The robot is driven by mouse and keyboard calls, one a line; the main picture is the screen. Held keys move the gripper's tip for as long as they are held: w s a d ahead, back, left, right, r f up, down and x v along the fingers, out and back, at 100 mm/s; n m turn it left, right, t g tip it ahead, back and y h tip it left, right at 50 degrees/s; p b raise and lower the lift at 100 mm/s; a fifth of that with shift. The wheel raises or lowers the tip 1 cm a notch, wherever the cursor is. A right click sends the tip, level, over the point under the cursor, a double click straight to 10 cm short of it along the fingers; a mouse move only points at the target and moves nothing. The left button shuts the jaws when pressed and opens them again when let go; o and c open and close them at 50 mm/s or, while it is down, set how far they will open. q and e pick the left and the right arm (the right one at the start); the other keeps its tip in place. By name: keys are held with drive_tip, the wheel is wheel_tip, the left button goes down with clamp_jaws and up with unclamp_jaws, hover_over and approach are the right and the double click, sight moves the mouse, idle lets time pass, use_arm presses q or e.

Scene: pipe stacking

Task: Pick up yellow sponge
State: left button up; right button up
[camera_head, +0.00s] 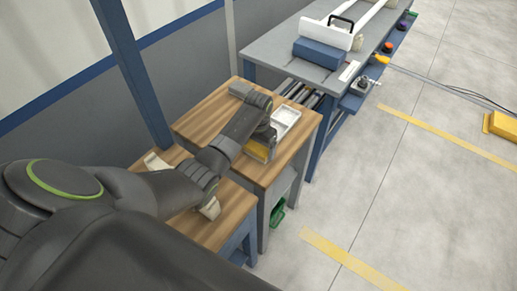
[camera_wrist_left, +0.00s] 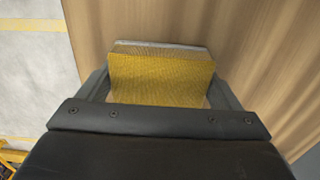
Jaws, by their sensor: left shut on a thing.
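The yellow sponge (camera_wrist_left: 160,80) is a block with a grey layer along its far edge in the left wrist view. My left gripper (camera_wrist_left: 160,88) is shut on it, with one finger on each side. In the head view the yellow sponge (camera_head: 257,151) shows in part below my left gripper (camera_head: 262,146), over the wooden table (camera_head: 205,122). I cannot tell whether the sponge touches the table top. My right gripper is not in view.
A white tray (camera_head: 284,117) lies on the wooden table just right of the gripper. A grey workbench (camera_head: 279,48) with a blue block (camera_head: 319,53) and white pipes stands behind. A blue post (camera_head: 133,68) rises at left. The floor at right is mostly open.

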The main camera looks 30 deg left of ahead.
sight(259, 146)
use_arm(q)
wheel_tip(259, 146, up, 10)
drive_tip(key=shift+r+b, duration=0.1)
drive_tip(key=shift+b, duration=0.3)
drive_tip(key=o, duration=0.4)
drive_tip(key=c, duration=0.3)
drive_tip(key=shift+d, duration=0.1)
